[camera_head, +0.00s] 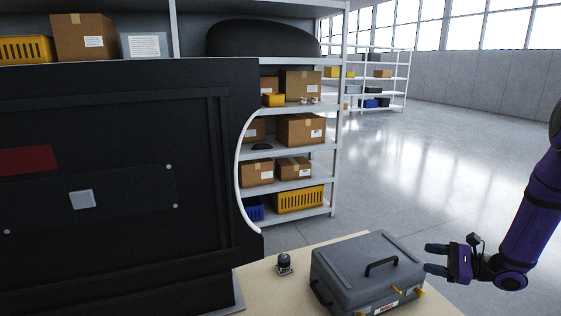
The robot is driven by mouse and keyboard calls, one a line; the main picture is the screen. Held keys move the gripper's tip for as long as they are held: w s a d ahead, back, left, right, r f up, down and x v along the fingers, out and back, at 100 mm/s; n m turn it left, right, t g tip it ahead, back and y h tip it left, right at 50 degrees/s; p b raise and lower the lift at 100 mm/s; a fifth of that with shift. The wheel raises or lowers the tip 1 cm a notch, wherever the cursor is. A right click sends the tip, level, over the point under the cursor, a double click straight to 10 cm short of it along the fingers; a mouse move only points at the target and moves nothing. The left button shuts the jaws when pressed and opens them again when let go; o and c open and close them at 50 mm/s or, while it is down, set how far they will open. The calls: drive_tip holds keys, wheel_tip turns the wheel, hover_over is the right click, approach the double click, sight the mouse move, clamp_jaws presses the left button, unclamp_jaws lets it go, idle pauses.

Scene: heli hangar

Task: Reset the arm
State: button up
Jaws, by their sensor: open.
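My arm is purple and comes in from the right edge. My gripper (437,258) is at its end, to the right of a grey case, with its two dark fingers pointing left. The fingers are apart and nothing shows between them. The grey case (345,268) has a black handle on its lid and brass-coloured latches on its front side. It is shut and stands on a pale table (268,299). I cannot tell whether the fingertips touch the case; a small gap seems to show.
A small dark knob-like part (284,264) stands on the table left of the case. A large black cabinet-like unit (120,225) fills the left. White shelving (333,150) with cardboard boxes and yellow crates stands behind. The floor (430,175) behind my arm is clear.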

drive_tip(key=s+a+r+n+g+h, duration=0.2)
drive_tip(key=s+a+r+n+g, duration=0.3)
drive_tip(key=r, duration=0.5)
drive_tip(key=s+a+r+n+g+h, duration=0.35)
drive_tip(key=s+a+r+n, duration=0.3)
drive_tip(key=r, duration=0.35)
drive_tip(key=s+r+n+t+h, duration=0.2)
drive_tip(key=s+r+n+h, duration=0.1)
drive_tip(key=s, duration=0.6)
drive_tip(key=s+a+r+n+t+h, duration=0.1)
drive_tip(key=s+r+n+t+h, duration=0.2)
drive_tip(key=s+r+h, duration=0.3)
wheel_tip(320, 180, up, 3)
drive_tip(key=s+n, duration=0.1)
drive_tip(key=s, duration=0.2)
drive_tip(key=shift+f, duration=0.2)
drive_tip(key=shift+c, duration=0.4)
idle(0.7)
